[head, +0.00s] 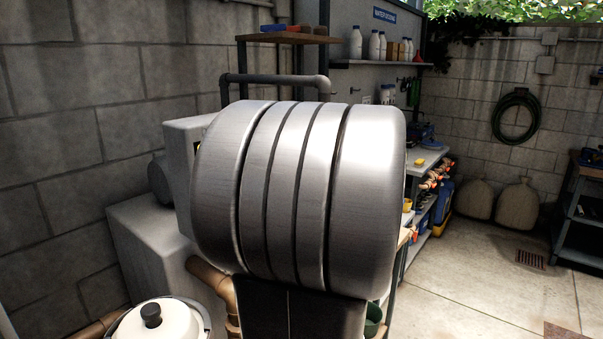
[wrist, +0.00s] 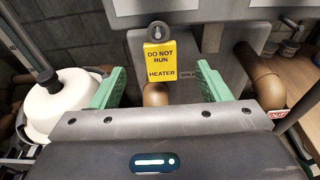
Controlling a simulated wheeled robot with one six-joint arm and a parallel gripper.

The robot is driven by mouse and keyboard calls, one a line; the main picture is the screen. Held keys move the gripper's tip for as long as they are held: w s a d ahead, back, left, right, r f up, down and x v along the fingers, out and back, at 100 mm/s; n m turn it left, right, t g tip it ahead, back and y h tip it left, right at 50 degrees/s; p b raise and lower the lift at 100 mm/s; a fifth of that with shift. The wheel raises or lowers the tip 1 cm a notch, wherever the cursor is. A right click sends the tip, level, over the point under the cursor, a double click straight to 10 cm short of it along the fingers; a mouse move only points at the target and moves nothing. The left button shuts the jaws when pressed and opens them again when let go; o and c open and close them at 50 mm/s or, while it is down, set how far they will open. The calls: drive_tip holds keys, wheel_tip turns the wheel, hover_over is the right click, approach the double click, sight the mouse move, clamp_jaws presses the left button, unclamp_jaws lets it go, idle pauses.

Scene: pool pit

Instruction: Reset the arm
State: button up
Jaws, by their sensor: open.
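My gripper (wrist: 158,88) shows in the wrist view with its two green fingers spread apart and nothing between them. Beyond the fingers, a yellow tag reading "DO NOT RUN HEATER" (wrist: 161,62) hangs below a dark grey ring-shaped piece (wrist: 158,31) on a grey housing. I cannot tell whether the fingers touch anything. In the head view my own arm link fills the middle and hides my gripper and the tag.
A white domed lid with a black knob (head: 152,316) is close at lower left; it also shows in the wrist view (wrist: 58,105). Brown pipes (head: 212,282) run beside it. Shelves with white bottles (head: 374,46) stand behind.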

drive_tip(key=x, duration=0.9)
drive_tip(key=shift+w+a+f+p, duration=0.15)
drive_tip(key=shift+a+p, duration=0.2)
drive_tip(key=shift+p, duration=0.05)
drive_tip(key=s+d+p, duration=0.1)
drive_tip(key=s+d, duration=0.2)
drive_tip(key=d, duration=0.5)
drive_tip(key=shift+s+m+t, duration=0.2)
drive_tip(key=shift+m+t, duration=0.1)
drive_tip(key=shift+f, duration=0.1)
